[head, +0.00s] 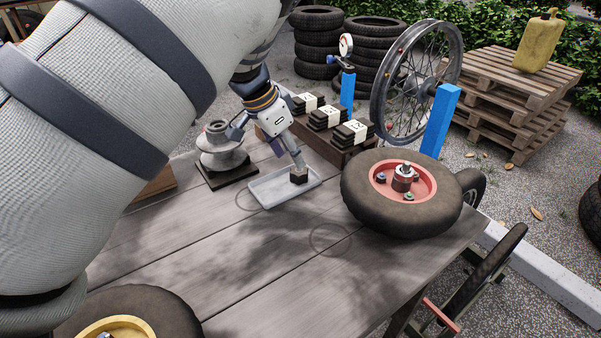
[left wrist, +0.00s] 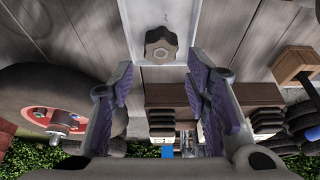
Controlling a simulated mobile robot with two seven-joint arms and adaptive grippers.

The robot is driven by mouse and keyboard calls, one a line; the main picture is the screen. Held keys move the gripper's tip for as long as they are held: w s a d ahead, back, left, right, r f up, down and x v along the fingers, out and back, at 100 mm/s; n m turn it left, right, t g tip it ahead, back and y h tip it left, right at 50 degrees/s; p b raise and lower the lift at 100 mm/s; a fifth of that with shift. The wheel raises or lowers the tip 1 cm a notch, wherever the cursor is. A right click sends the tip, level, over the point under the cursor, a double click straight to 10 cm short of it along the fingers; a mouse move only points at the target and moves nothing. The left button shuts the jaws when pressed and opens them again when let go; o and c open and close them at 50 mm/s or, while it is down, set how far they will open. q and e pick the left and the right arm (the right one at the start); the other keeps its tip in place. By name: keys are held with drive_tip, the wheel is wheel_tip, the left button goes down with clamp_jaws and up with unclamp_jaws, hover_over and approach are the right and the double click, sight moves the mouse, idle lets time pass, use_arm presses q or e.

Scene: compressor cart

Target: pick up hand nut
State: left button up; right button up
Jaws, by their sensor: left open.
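The hand nut (left wrist: 160,45) is a dark, lobed knob with a round centre. It sits in a shallow pale grey tray (head: 268,194) on the wooden table. In the head view a small dark block (head: 299,176) at the tray's right side, right under the fingertips, looks like the nut. My left gripper (head: 297,160) points down over the tray. In the left wrist view its two purple-padded fingers (left wrist: 160,72) are spread apart, with the nut just beyond and between the tips. Nothing is held. My right gripper is not in view.
A black wheel with a red hub (head: 427,190) lies right of the tray. A grey stepped part on a dark base (head: 221,148) stands to its left. Behind is a wooden box (head: 338,153) with stacked black pads. A yellow-hubbed wheel (head: 160,305) lies in front. The table's middle is clear.

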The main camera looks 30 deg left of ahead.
sight(297, 171)
use_arm(q)
drive_tip(key=x, duration=0.5)
drive_tip(key=shift+w+f, duration=0.1)
drive_tip(key=shift+f, duration=0.25)
drive_tip(key=shift+r, duration=0.1)
drive_tip(key=c, duration=0.7)
drive_tip(key=shift+o, duration=0.2)
drive_tip(key=shift+r, duration=0.1)
